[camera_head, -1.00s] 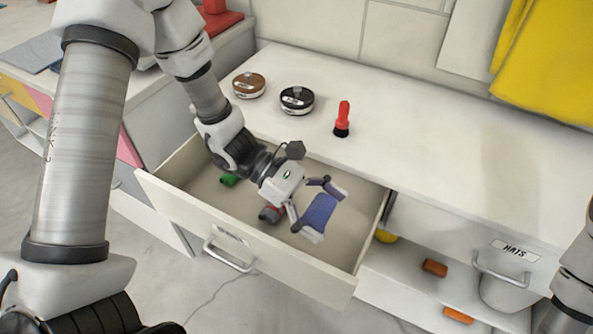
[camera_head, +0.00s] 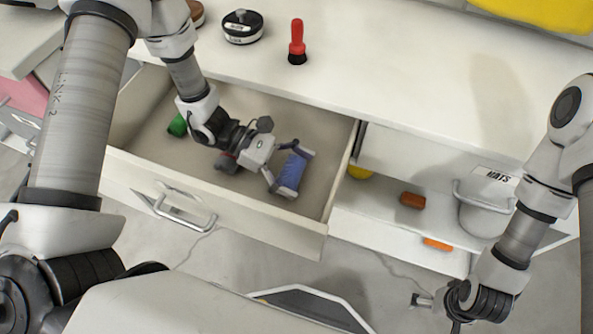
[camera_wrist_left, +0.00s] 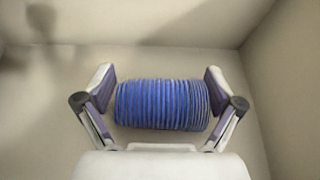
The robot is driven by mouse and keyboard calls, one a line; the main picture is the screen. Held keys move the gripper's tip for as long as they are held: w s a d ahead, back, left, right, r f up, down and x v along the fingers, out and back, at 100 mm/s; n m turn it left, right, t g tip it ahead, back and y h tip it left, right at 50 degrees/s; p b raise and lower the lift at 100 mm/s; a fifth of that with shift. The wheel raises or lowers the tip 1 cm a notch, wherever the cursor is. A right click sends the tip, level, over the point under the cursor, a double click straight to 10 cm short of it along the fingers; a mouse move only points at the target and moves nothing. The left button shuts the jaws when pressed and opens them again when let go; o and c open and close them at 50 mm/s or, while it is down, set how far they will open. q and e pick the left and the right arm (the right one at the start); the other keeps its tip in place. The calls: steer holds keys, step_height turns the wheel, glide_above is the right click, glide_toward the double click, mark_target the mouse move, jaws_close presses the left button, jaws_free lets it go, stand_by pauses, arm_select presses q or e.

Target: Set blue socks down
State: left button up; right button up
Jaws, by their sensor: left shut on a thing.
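The blue socks (camera_head: 291,172) are a ribbed blue roll between the fingers of my left gripper (camera_head: 289,172). In the left wrist view the roll (camera_wrist_left: 161,104) lies crosswise between the two fingertips (camera_wrist_left: 161,100), and the gripper is shut on it. The gripper is inside the open drawer (camera_head: 245,220), near its right end. I cannot tell whether the socks touch the drawer floor. My right gripper (camera_head: 421,300) is at the lower right, away from the drawer, too small to read.
A green roll (camera_head: 177,125) lies at the drawer's left, and a dark reddish thing (camera_head: 228,163) is partly behind my left wrist. The counter above holds a round tin (camera_head: 242,27) and a red-handled brush (camera_head: 297,42). A grey bin (camera_head: 487,208) labelled MATS stands right.

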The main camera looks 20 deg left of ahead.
arm_select(q)
steer(key=shift+w+f, duration=0.1)
steer(key=shift+f, duration=0.3)
steer(key=o, duration=0.8)
steer(key=shift+r, duration=0.2)
steer(key=shift+a+r, duration=0.15)
steer(key=shift+a, duration=0.05)
steer(key=p+v, duration=0.3)
steer(key=v, duration=0.8)
steer(key=shift+a, duration=0.3)
